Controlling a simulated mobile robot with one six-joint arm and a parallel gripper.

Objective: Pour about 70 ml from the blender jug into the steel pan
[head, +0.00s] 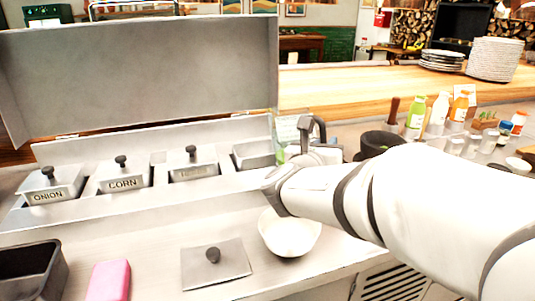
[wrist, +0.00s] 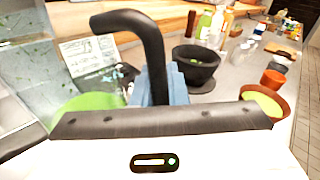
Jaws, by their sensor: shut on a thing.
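My gripper (wrist: 161,88) is shut on the black handle of the blender jug (wrist: 22,62); the handle stands up between the bluish fingers in the wrist view. The jug is clear, with green in it low down on the left. In the head view the jug (head: 287,128) shows partly behind my gripper (head: 308,145), beside the right end of the steel rail. The steel pan (head: 252,155) seems to be the lidless insert at the right end of the row, just left of the jug. Its inside is barely visible. I cannot tell the jug's exact tilt or liquid level.
Lidded ONION (head: 50,186) and CORN (head: 123,176) inserts stand left, under a raised steel cover (head: 140,75). A loose lid (head: 216,264) and a white bowl (head: 290,236) are in front. A dark bowl (head: 380,143) and several bottles stand right.

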